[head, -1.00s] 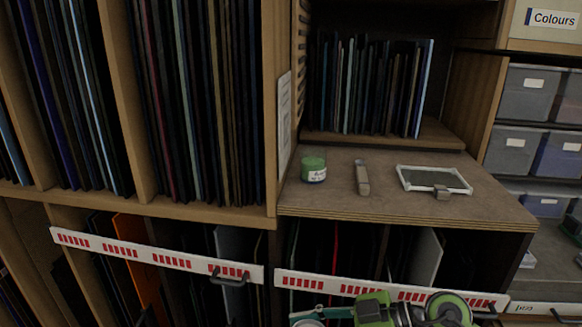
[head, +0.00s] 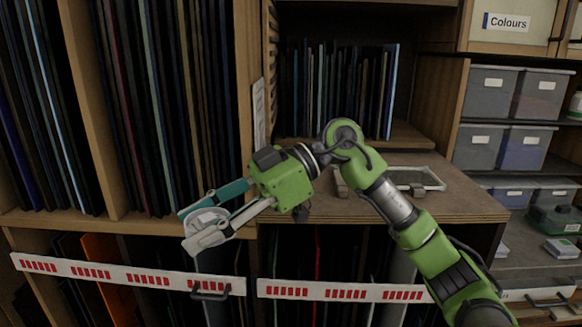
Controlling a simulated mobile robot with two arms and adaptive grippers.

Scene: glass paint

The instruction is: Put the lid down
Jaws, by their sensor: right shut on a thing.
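My right gripper (head: 207,224) reaches in from the lower right and points left. Its two fingers, one teal and one pale grey, are shut on a pale round lid (head: 207,216). The fingers partly cover the lid. The gripper and lid are left of the wooden worktop (head: 460,200), in front of the shelf edge and above the red-and-white striped rail. The green jar on the worktop is hidden behind my gripper and arm. My left gripper is not in view.
Upright glass sheets (head: 190,110) fill the racks at left. Grey bins (head: 487,93) stand at right.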

